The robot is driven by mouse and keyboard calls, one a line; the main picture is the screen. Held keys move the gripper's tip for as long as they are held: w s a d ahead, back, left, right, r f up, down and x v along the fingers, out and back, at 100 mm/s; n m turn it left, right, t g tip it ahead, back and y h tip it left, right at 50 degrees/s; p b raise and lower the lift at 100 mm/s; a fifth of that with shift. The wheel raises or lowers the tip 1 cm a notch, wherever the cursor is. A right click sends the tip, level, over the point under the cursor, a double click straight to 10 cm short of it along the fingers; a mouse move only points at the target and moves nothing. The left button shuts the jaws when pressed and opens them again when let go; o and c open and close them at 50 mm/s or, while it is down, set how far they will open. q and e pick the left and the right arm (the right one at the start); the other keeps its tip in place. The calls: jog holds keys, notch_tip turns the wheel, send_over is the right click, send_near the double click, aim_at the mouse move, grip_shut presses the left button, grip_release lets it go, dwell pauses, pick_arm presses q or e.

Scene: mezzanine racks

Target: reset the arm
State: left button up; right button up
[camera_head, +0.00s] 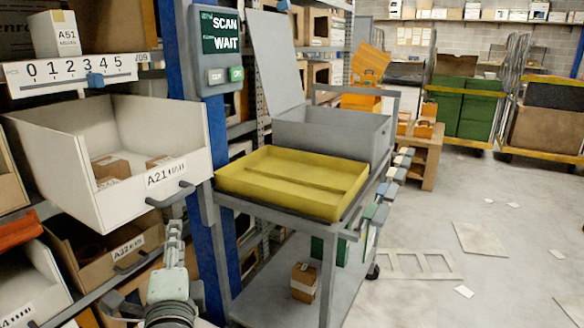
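My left gripper (174,228) rises from the bottom of the head view, left of the middle. It points up and away, just below the handle of the pulled-out white bin labelled A21 (60,178). Its fingers show as one narrow shape, so I cannot tell whether they are apart or together. I see nothing held in it. I cannot tell whether it touches the bin handle (170,196). Small brown boxes (110,168) lie inside the bin. My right gripper is not in view.
A grey cart (335,240) with a yellow divided tray (290,182) and a grey lidded box (330,135) stands right of a blue post (216,250). A scan panel (222,50) hangs on the post. The floor at right has flat debris (480,240).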

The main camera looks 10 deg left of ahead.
pick_arm(q)
jog(key=s+a+f+n+g+h, duration=0.1)
jog(key=s+f+n+g, duration=0.25)
jog(key=f, duration=0.75)
jog(key=s+a+f+n+g+h, duration=0.1)
jog(key=s+f+n+g, duration=0.2)
jog(key=f, duration=0.9)
jog(key=s+d+f+n+g+h, duration=0.1)
jog(key=s+f+n+g+h, duration=0.2)
jog(key=s+f, duration=1.2)
jog(key=f+n+g, duration=0.1)
jog(key=n+g, duration=0.2)
jog(key=g, duration=0.2)
jog(key=shift+d+f+h, duration=0.2)
jog(key=shift+h, duration=0.1)
